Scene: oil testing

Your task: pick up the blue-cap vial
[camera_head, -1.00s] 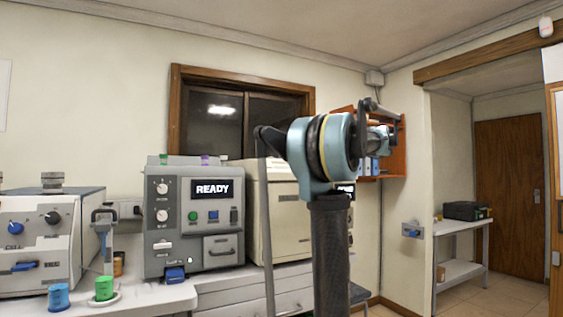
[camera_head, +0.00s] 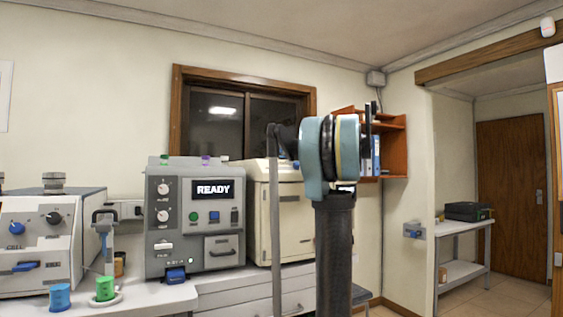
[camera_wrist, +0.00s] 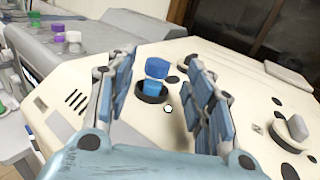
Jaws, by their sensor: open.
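The blue-cap vial (camera_wrist: 157,69) stands upright in a dark round socket on top of a cream machine (camera_wrist: 150,125), in the wrist view. Its lower part is hidden in the socket. My gripper (camera_wrist: 160,66) is open, with one finger left and one right of the vial in the picture. I see no finger clearly touching it; the remaining gap in depth is hard to tell.
A grey machine with a READY screen (camera_head: 213,189) stands to the left, with green and purple caps on top. A blue container (camera_head: 60,297) and a green one (camera_head: 104,288) stand on the counter. A cream-grey knob (camera_wrist: 297,128) rises on the cream machine at right.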

